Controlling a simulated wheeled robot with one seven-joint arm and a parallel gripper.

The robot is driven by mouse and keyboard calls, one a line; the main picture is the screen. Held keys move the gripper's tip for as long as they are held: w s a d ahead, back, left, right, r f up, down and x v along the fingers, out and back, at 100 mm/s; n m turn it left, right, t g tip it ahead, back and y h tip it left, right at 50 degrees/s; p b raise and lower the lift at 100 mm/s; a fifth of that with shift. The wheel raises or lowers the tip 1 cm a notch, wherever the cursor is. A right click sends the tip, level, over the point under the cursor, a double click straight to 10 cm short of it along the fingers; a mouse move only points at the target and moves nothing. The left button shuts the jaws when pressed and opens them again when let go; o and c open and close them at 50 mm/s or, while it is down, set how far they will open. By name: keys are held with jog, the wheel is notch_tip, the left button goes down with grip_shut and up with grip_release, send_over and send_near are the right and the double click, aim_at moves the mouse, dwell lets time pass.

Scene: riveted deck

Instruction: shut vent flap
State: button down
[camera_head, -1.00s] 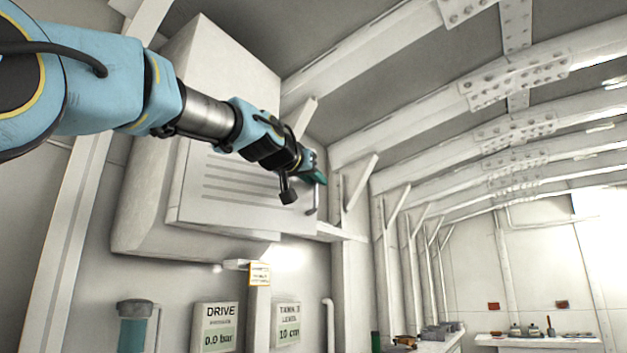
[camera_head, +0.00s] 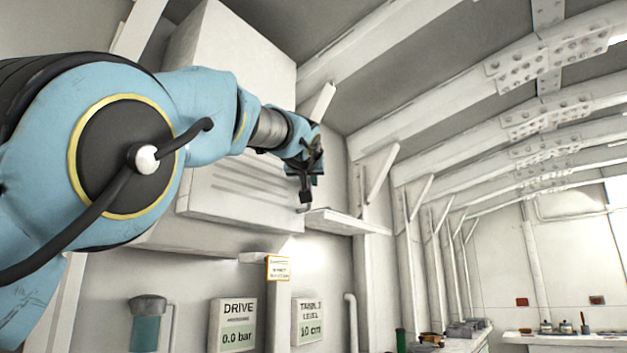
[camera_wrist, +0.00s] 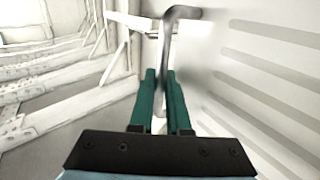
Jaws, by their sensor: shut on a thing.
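The vent flap (camera_head: 235,192) is a pale panel with dark slots on the front of a large white wall box. Its slots also show on the right of the wrist view (camera_wrist: 265,75). A bent grey handle (camera_wrist: 168,45) rises at the flap's right edge; its lower end shows in the head view (camera_head: 303,208). My gripper (camera_wrist: 160,75) has green fingers shut on the handle, one on either side of it. In the head view my gripper (camera_head: 316,168) is at the flap's right edge, and my arm hides much of the flap. The hinge is not visible.
A white ledge (camera_head: 340,221) with a diagonal brace juts out just right of the flap. Below are a DRIVE gauge (camera_head: 233,325), a level gauge (camera_head: 308,322) and a blue canister (camera_head: 146,325). Open room lies right, with a bench (camera_head: 560,338) far back.

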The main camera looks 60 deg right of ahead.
jog(key=shift+w+f, duration=0.1)
jog(key=shift+w, duration=0.35)
jog(key=c, duration=1.2)
grip_release()
jog(key=shift+w, duration=0.1)
jog(key=shift+o, duration=0.2)
jog(key=b+v, duration=0.7)
jog(key=v, duration=0.4)
jog(key=shift+s+d+b, duration=0.15)
jog(key=shift+s+b, duration=0.05)
jog(key=shift+b, duration=0.2)
jog(key=shift+c, duration=0.3)
